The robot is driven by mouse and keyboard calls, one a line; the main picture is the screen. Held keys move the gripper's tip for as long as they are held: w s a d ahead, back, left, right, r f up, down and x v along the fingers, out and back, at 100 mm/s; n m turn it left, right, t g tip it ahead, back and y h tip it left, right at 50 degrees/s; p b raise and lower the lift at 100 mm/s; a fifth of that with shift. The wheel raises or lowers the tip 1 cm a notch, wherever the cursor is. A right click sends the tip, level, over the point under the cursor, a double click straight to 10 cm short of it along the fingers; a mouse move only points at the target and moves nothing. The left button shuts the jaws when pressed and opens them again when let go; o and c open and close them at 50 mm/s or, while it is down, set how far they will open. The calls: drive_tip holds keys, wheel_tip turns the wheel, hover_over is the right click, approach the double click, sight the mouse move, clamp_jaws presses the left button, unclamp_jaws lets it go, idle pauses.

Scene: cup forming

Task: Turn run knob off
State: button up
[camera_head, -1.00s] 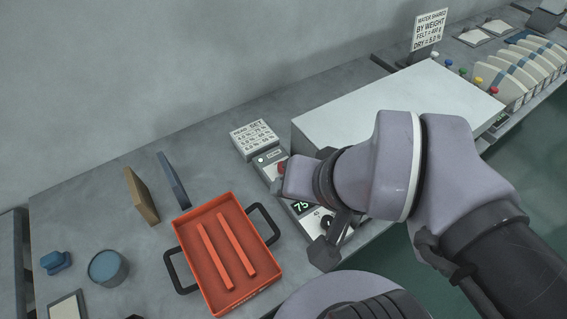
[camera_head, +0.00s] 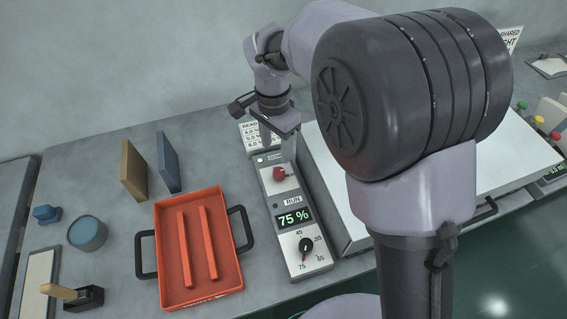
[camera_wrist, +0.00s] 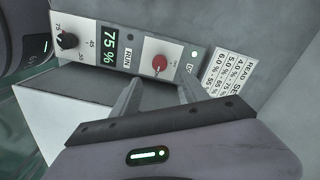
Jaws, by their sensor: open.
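The control box (camera_head: 268,210) stands on the bench with a display reading 75 % (camera_head: 293,217) and a RUN label (camera_head: 292,201). A red knob (camera_head: 279,174) sits on a white plate above the label. It also shows in the wrist view (camera_wrist: 159,63). A black dial (camera_head: 306,244) with numbers 45 to 75 sits lower down. My gripper (camera_head: 288,150) is over the far end of the box. In the wrist view its two fingers (camera_wrist: 160,84) are apart and empty, with the red knob visible beyond the gap, not held.
A white-topped machine (camera_head: 335,170) stands right of the box. A red tray (camera_head: 160,230) with two bars lies to the left. A sign (camera_wrist: 230,75) is beside the box's far end. My arm crosses above the machine.

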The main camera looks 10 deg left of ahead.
sight(279, 171)
drive_tip(key=f+b, duration=0.1)
drive_tip(key=f, duration=0.4)
drive_tip(key=f+b, duration=0.2)
drive_tip(key=f, duration=0.2)
drive_tip(key=shift+d+f, duration=0.2)
drive_tip(key=shift+f, duration=0.2)
clamp_jaws()
